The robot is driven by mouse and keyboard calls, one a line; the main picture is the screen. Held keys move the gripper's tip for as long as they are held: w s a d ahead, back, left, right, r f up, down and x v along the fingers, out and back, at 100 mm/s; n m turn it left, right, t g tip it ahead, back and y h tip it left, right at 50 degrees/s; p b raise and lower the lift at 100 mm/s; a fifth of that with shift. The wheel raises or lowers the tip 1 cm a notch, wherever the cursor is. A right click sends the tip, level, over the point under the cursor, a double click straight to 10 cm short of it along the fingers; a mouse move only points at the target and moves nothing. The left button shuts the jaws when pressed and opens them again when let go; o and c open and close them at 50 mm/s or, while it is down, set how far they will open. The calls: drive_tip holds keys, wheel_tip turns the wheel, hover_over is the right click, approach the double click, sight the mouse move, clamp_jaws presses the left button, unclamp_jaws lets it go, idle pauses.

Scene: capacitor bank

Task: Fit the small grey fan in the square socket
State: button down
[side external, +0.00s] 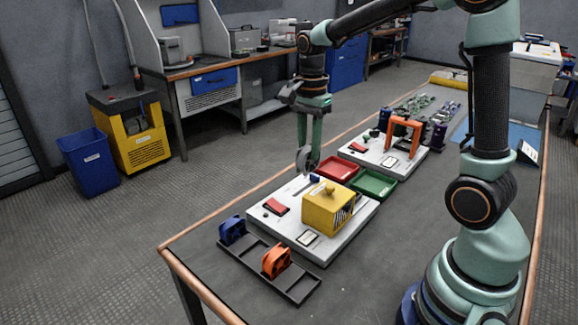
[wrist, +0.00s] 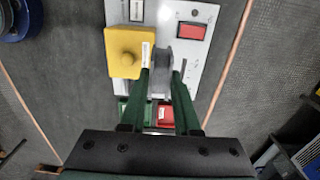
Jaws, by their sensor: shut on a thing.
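My gripper (side external: 309,156) is shut on the small grey fan (side external: 304,161) and holds it above the far side of the white board (side external: 350,229). In the wrist view the fan (wrist: 163,74) sits between the two green fingers, beside the yellow housing. The yellow housing (side external: 326,210) stands on the board, with a knob on top and a dark grille on one side. I cannot make out the square socket for sure; the fan and fingers cover part of the board in the wrist view.
A black rack (side external: 253,262) in front holds a blue fan (side external: 232,230) and an orange fan (side external: 276,261). A red tray (side external: 338,168) and a green tray (side external: 373,184) lie beyond the board. A second white board with an orange arch (side external: 404,134) stands farther back.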

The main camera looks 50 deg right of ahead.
drive_tip(key=s+d, duration=0.6)
drive_tip(key=d, duration=0.5)
drive_tip(key=shift+w+a+f, duration=0.1)
drive_tip(key=shift+w+f, duration=0.05)
drive_tip(key=shift+f, duration=5.05)
drive_tip(key=shift+f, duration=1.05)
drive_tip(key=c, duration=0.6)
unclamp_jaws()
drive_tip(key=shift+o, duration=0.2)
wheel_tip(320, 180, up, 8)
